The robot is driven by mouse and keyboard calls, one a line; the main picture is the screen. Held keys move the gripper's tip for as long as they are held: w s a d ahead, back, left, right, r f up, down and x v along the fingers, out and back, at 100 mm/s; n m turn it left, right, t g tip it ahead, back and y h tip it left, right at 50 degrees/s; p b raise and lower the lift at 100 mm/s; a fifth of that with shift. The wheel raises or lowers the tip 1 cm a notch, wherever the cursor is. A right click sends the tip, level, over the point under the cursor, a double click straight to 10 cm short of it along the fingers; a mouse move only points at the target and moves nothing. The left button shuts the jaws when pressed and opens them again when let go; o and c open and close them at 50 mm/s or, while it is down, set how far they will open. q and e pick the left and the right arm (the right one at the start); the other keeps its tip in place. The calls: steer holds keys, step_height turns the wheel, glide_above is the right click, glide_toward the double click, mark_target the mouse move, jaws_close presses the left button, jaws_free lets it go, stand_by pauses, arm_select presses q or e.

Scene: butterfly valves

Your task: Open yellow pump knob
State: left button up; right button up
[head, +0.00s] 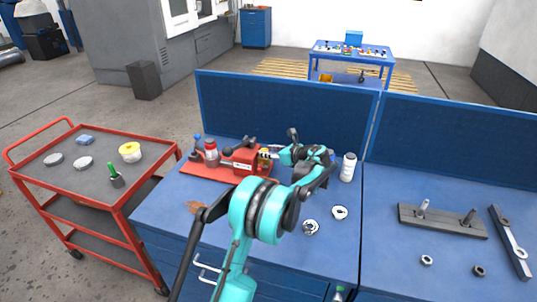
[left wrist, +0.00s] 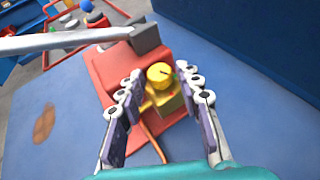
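The yellow pump knob (left wrist: 160,76) is a round cap on a yellow body on the red pump (left wrist: 115,75), seen in the left wrist view. In the head view the knob (head: 265,153) shows small at the right end of the red pump (head: 243,160). My left gripper (left wrist: 163,84) is open, with one finger on each side of the knob. Gaps show between the fingers and the knob, so it does not look gripped. In the head view the left gripper (head: 282,153) is just right of the pump. My right gripper is not in view.
A grey lever (left wrist: 75,40) with a dark end crosses beside the knob. A white bottle (head: 348,167) and small metal rings (head: 340,212) stand on the blue bench (head: 165,215). Blue panels (head: 285,110) close the back. A red cart (head: 90,190) stands left.

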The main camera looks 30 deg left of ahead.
arm_select(q)
steer(key=shift+a, duration=0.15)
jaws_close()
steer(key=shift+w+n+g, duration=0.1)
steer(key=shift+n+g, duration=0.2)
steer(key=shift+g, duration=0.1)
steer(key=n+g+p, duration=0.2)
steer(key=g, duration=0.1)
steer(key=shift+w+n, duration=0.3)
steer(key=shift+n, duration=0.1)
steer(key=shift+w+n+g+p, duration=0.2)
steer(key=shift+n+g+p, duration=1)
steer(key=shift+g+p, duration=0.3)
